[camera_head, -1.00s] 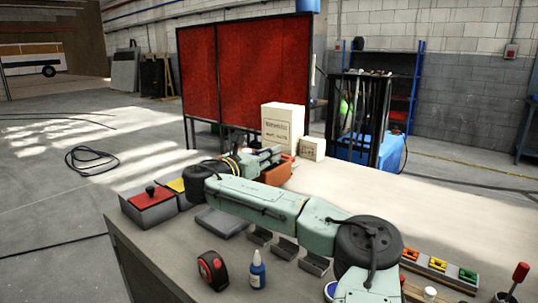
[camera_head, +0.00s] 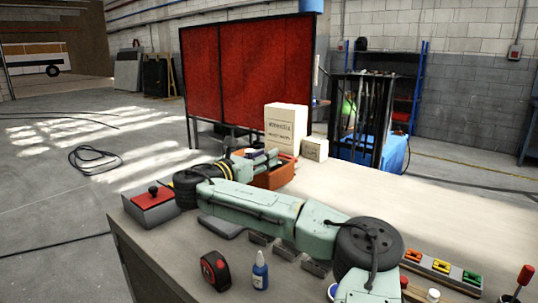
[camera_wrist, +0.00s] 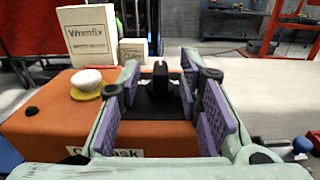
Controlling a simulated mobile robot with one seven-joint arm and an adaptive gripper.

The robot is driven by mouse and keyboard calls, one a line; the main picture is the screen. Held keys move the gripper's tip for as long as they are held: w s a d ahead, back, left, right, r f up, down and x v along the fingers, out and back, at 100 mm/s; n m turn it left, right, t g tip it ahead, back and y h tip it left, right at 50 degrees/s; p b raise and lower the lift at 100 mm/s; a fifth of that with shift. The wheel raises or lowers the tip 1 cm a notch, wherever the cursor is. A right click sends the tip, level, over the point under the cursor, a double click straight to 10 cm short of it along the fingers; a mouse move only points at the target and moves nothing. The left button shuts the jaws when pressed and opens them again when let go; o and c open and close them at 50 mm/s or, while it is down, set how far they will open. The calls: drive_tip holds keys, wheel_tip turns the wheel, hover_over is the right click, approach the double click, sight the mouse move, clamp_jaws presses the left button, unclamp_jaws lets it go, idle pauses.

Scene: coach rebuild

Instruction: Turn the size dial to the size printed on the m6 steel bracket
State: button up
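My gripper (camera_wrist: 160,90) is open in the wrist view, its purple-padded fingers apart. A black upright knob (camera_wrist: 160,75) on a black base shows in the gap between them, with space on both sides; I see no size marks on it. It stands on an orange box (camera_wrist: 50,125) with a partly hidden white label; in the head view the orange box (camera_head: 277,177) is mostly behind my gripper (camera_head: 252,158). Several grey steel brackets lie on the bench, among them a near one (camera_head: 315,268) and a middle one (camera_head: 285,252); no printed size is legible.
A white dome on a yellow base (camera_wrist: 88,82) sits on the orange box, left of my fingers. Cartons (camera_head: 286,125) stand behind it. A red-topped box (camera_head: 150,208), tape measure (camera_head: 215,270) and blue bottle (camera_head: 260,270) are at the bench's front left.

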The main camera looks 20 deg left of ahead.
drive_tip(key=v, duration=0.9)
idle(0.5)
